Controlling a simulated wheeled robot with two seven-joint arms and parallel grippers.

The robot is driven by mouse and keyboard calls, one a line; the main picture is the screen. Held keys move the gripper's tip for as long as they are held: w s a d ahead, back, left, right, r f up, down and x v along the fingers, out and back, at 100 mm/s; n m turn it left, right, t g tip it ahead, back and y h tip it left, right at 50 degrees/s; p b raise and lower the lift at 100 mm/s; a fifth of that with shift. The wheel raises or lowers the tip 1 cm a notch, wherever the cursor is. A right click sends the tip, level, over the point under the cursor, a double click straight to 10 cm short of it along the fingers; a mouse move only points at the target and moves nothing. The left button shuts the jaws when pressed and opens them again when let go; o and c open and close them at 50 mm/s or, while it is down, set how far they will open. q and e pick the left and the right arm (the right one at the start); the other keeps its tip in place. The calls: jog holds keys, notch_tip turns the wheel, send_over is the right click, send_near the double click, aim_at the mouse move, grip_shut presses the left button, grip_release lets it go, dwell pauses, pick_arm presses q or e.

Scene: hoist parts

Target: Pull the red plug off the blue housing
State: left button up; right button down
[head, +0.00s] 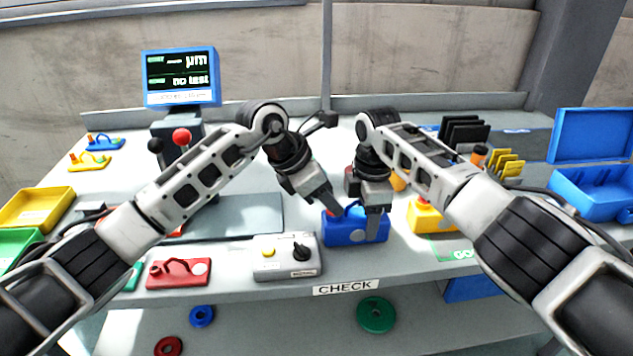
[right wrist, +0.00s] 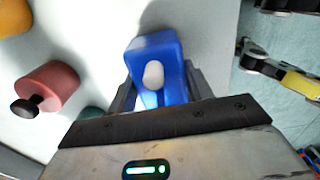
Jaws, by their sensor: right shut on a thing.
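The blue housing (head: 340,232) stands near the front edge of the bench in the head view, with a pale spot on its front. My right gripper (head: 376,222) reaches down over its right part and is shut on it. In the right wrist view the blue housing (right wrist: 157,60) sits between the fingers. A small patch of red, likely the red plug (head: 331,212), shows at the housing's upper left. My left gripper (head: 328,203) points down at this red patch, its tips touching or very near it. Its jaw gap is not clear. The plug is mostly hidden.
A grey control box (head: 288,268) stands just left of the housing, with a red part (head: 178,274) farther left. A yellow block (head: 425,219) is close on the right. A red cylinder with a black knob (right wrist: 48,88) stands beside the housing in the right wrist view.

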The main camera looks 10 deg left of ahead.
pick_arm(q)
jog(key=shift+d+f, duration=0.15)
jog(key=shift+f, duration=0.2)
grip_shut()
jog(key=shift+r, duration=2.9)
pick_arm(e)
jog(key=c, duration=0.5)
grip_release()
